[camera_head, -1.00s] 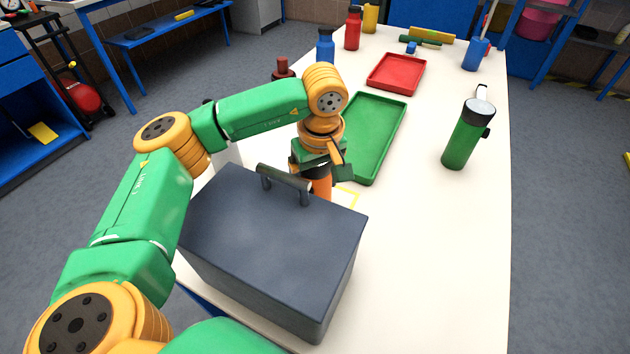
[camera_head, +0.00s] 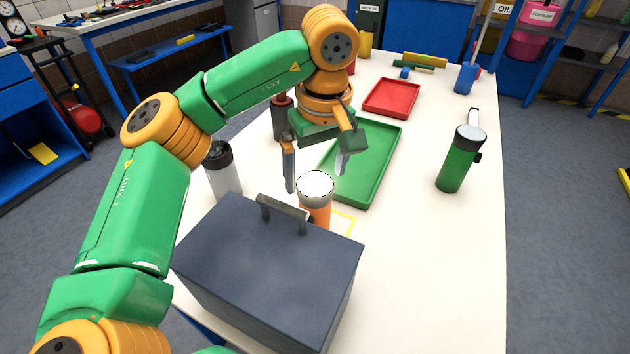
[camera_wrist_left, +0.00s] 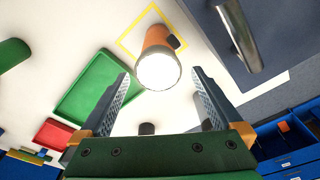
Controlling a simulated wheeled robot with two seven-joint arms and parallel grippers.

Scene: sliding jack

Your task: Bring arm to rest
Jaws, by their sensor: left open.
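My left gripper (camera_head: 316,170) is open and empty, with its fingers pointing down above the table. Just below and in front of it, an orange flashlight (camera_head: 318,212) stands upright with its pale lens on top. The flashlight (camera_wrist_left: 157,60) also shows in the left wrist view, beyond and between the spread fingers (camera_wrist_left: 160,95), apart from them. My right gripper is in neither view.
The dark blue toolbox (camera_head: 265,270) with a top handle sits at the near end of the white table (camera_head: 440,260). A green tray (camera_head: 370,170), a red tray (camera_head: 392,97), a green flashlight (camera_head: 455,165) and a grey bottle (camera_head: 222,170) stand around.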

